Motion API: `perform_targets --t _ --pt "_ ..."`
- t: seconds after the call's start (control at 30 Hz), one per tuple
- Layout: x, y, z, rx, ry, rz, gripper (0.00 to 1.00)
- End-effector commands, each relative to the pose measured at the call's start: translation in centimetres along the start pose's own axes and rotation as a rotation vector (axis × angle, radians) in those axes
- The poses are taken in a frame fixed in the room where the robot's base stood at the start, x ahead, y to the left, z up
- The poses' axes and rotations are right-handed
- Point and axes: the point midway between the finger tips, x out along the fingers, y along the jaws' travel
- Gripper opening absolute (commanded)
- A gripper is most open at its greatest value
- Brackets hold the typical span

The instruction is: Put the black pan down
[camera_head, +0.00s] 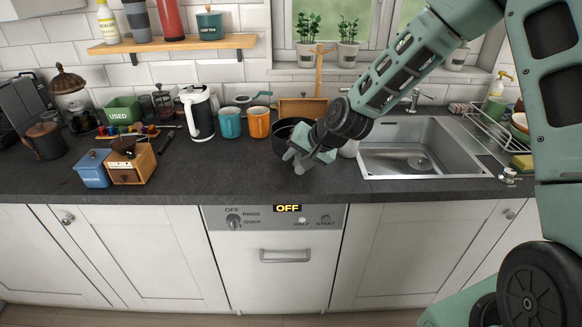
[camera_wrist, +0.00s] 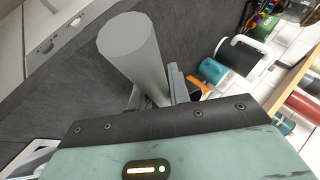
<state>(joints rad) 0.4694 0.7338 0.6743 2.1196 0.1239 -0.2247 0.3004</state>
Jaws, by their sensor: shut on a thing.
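The black pan (camera_head: 284,138) is at the back middle of the slate worktop, left of the sink and in front of a wooden box. It looks upright, and my arm and gripper cover its right side. My gripper (camera_head: 302,160) is at its front right, shut on a grey bar that appears to be the pan's handle. In the wrist view, this light grey cylindrical handle (camera_wrist: 130,50) sticks out from between my fingers (camera_wrist: 155,98). The pan's bowl is not seen there. I cannot tell whether the pan's base touches the worktop.
An orange mug (camera_head: 258,122), a teal mug (camera_head: 230,123) and a white kettle (camera_head: 198,113) stand left of the pan. The wooden box (camera_head: 297,106) is behind it. The sink (camera_head: 415,150) is to the right. The worktop's front middle (camera_head: 225,172) is clear.

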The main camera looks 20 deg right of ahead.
Motion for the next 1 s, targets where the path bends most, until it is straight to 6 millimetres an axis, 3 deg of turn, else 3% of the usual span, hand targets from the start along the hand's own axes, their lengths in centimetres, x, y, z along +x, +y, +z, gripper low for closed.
perform_targets --t 0.4,0.77,0.8,0.87,1.0 --pt "3.1 2.4 1.3 -0.002 0.003 -0.002 0.0" --pt "3.5 2.6 1.4 -0.002 0.004 -0.002 0.0" --pt "3.5 2.8 1.5 0.0 0.002 0.0 0.21" --pt "3.5 2.7 1.5 0.0 0.002 0.0 0.38" --pt "3.5 2.7 1.5 0.0 0.002 0.0 0.4"
